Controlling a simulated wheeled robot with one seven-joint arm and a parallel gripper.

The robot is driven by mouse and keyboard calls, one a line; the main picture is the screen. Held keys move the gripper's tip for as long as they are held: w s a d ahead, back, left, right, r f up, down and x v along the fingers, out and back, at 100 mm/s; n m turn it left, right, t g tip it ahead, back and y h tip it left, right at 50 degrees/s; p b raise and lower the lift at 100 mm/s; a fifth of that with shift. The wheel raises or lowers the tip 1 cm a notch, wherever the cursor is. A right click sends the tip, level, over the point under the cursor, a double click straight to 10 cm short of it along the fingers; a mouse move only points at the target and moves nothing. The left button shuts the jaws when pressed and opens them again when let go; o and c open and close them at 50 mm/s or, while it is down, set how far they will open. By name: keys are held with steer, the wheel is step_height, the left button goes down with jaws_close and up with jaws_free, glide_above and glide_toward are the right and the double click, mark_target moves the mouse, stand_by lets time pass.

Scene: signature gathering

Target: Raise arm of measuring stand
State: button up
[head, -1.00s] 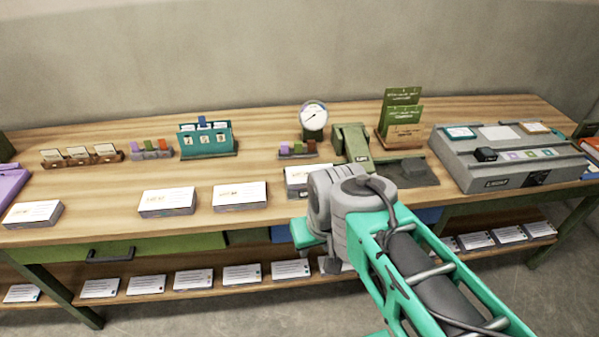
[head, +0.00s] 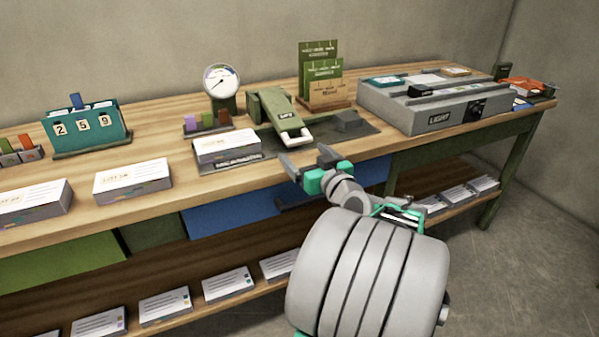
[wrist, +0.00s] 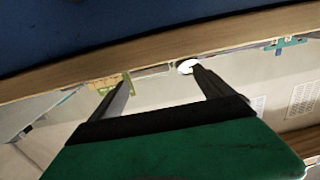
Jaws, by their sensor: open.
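The measuring stand has a green arm (head: 280,112) with a small "LIFT" label and a white looped handle (head: 296,138) at its front end. The arm slopes down toward the table's front over a dark base plate (head: 348,140). My gripper (head: 305,158) is open and empty at the table's front edge, just in front of and below the handle, apart from it in the head view. In the wrist view my gripper (wrist: 162,80) shows both fingers spread, and a white rounded piece, likely the handle (wrist: 185,66), appears by the right fingertip.
A card stack (head: 227,148) sits left of the arm, with a dial gauge (head: 221,83) behind it. A green brochure holder (head: 330,90) stands behind. A grey light box (head: 435,105) is to the right. A blue drawer front (head: 235,208) lies under the tabletop.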

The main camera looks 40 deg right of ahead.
mark_target(301, 141)
steer(key=shift+d+r+h, duration=0.1)
steer(key=shift+d+h, duration=0.3)
steer(key=shift+d, duration=0.5)
steer(key=x, duration=0.6)
steer(key=shift+w+d+r, duration=0.1)
steer(key=shift+w, duration=0.25)
